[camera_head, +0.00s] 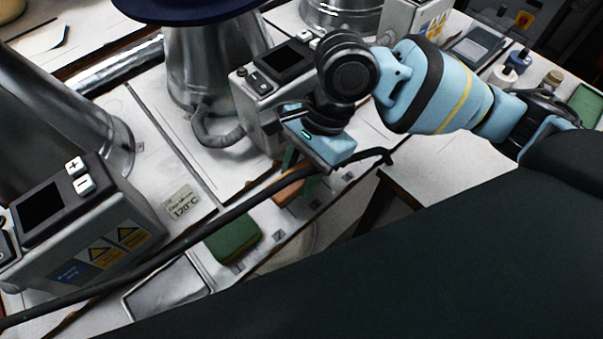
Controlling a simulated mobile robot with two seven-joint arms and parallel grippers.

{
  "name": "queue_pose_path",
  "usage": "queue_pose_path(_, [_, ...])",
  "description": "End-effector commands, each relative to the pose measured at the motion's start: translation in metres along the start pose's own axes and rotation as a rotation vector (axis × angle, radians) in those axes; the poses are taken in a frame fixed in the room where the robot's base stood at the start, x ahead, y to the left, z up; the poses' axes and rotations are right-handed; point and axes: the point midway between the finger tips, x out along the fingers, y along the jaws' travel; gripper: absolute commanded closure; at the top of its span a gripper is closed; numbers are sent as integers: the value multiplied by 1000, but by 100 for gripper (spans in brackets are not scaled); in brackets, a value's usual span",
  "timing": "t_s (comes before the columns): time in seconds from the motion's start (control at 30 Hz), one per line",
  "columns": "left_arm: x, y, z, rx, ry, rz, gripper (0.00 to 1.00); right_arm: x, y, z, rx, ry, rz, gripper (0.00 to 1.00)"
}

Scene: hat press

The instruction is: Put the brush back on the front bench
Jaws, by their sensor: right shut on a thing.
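My right gripper (299,178) reaches in from the upper right and points down over the front bench (340,178). Its teal fingers are shut on the brush (287,191), of which a brown, wood-like part shows between and below them. The gripper body and a dark cable hide much of the brush. I cannot tell whether the brush touches the bench. My left gripper is not in view.
Left of the brush lie a green pad (233,236) and a metal tray (168,290). Control boxes (95,225) and metal cones (205,65) stand behind. A dark blue hat (190,8) tops one cone.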

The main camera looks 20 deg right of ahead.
Motion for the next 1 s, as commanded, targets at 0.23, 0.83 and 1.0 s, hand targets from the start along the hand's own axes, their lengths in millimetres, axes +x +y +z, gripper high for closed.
queue_pose_path(0.23, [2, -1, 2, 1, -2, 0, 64, -3, -8, -10, 3, 1, -2, 82])
queue_pose_path(0.83, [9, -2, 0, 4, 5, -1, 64, 30, -8, -24, -1, 1, -1, 82])
queue_pose_path(1.0, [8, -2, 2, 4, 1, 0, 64, 31, -8, -24, -1, 1, -1, 44])
